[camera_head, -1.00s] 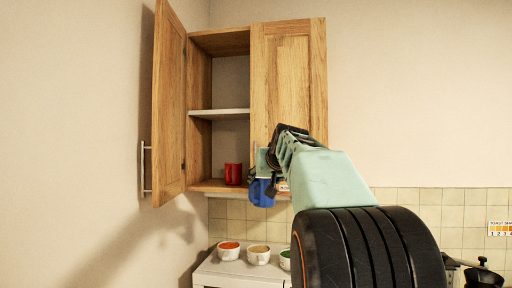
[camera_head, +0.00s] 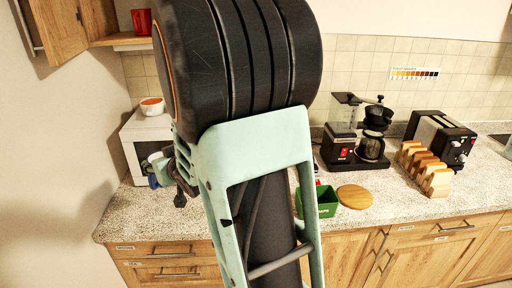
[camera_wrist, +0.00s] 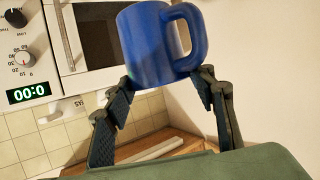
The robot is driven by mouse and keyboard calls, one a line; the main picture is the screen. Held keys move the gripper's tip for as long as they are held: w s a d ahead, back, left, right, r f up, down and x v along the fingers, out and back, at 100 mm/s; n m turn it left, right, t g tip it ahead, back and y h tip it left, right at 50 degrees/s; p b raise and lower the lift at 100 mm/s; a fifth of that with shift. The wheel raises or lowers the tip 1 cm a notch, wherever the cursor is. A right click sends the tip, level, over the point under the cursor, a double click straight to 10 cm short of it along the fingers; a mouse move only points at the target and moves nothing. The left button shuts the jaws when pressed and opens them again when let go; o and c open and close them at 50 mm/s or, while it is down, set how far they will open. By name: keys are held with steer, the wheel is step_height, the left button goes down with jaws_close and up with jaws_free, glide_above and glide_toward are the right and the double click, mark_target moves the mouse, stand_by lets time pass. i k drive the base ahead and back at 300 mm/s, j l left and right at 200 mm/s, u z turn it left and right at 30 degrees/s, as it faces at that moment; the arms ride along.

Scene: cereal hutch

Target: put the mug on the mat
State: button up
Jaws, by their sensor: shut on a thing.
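A blue mug (camera_wrist: 150,45) is between the two fingers of my gripper (camera_wrist: 163,86) in the wrist view, with its handle to the right. In the head view only a bit of the blue mug (camera_head: 153,181) shows beside my gripper (camera_head: 170,168), in front of the white microwave; my arm hides part of this area. My gripper is shut on the mug. A flat round wooden disc (camera_head: 354,196) lies on the counter right of my arm; I cannot tell whether it is the mat. A red mug (camera_head: 141,22) stands in the open cabinet.
The microwave (camera_head: 133,170) carries a bowl (camera_head: 152,106). A green box (camera_head: 322,200) stands left of the disc. A coffee maker (camera_head: 357,140), bread slices in a rack (camera_head: 424,168) and a toaster (camera_head: 440,138) stand behind and right. The counter front (camera_head: 385,212) has free room.

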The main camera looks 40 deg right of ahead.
mark_target(352, 196)
steer(key=k+l+u, duration=0.1)
steer(key=l, duration=0.4)
steer(key=k+l+u, duration=0.1)
steer(key=k+l, duration=0.25)
steer(key=k+l+u, duration=0.1)
steer(key=l, duration=0.5)
steer(key=k+l+u, duration=0.1)
steer(key=k+l, duration=0.25)
steer(key=k+l+u, duration=0.1)
steer(key=k+l, duration=0.2)
steer(key=l, duration=0.2)
